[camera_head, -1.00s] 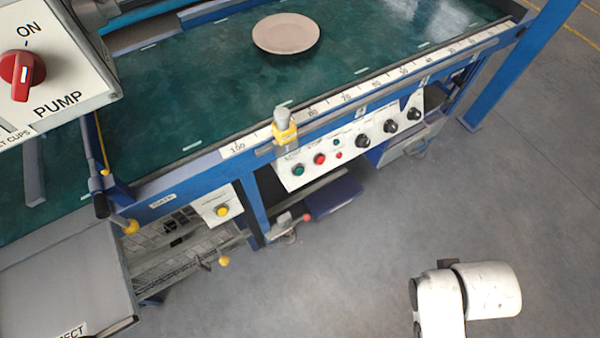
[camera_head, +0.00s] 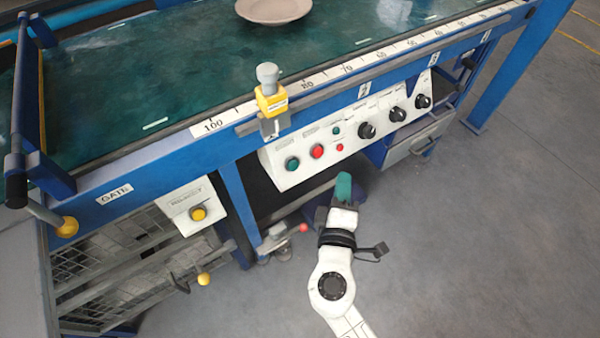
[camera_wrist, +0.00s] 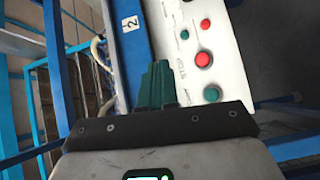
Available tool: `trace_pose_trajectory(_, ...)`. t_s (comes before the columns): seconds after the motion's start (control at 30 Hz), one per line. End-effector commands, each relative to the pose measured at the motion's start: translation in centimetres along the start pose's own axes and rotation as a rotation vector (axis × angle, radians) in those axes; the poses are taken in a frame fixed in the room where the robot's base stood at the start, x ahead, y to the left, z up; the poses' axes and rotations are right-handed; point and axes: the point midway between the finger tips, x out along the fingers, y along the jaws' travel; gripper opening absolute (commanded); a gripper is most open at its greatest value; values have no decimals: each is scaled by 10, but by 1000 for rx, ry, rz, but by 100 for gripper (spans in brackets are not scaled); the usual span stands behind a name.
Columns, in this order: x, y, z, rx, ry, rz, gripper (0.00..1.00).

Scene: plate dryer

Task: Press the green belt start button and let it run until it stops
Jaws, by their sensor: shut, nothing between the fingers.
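The green start button (camera_head: 292,163) sits at the left end of the white control panel (camera_head: 300,178), beside a red button (camera_head: 317,151). It also shows in the wrist view (camera_wrist: 211,93), right of my fingers, with the red button (camera_wrist: 204,59) above it. My gripper (camera_head: 343,186) has teal fingers. They are shut with nothing between them and are held in front of and below the panel, right of the green button in the head view. The fingertips (camera_wrist: 158,72) look apart from the button. The dark green belt (camera_head: 200,70) carries a round beige plate (camera_head: 273,8).
A yellow-bodied clamp (camera_head: 270,100) stands on the ruler rail above the panel. Several black knobs (camera_head: 367,130) are to the right on the panel. A yellow button (camera_head: 198,213) is on a separate box at left. Open floor (camera_head: 480,230) lies at the right.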

Motion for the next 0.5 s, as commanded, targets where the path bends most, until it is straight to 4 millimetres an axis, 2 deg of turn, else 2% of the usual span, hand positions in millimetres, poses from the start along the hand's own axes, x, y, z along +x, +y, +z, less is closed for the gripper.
trace_pose_trajectory(0.03,-2,-9,-12,-26,36,10,0)
trace_pose_trajectory(0.1,-4,-14,-26,-57,75,23,0)
trace_pose_trajectory(0.2,-7,-17,-37,-83,109,34,0)
trace_pose_trajectory(0.5,-8,-18,-42,-95,125,38,0)
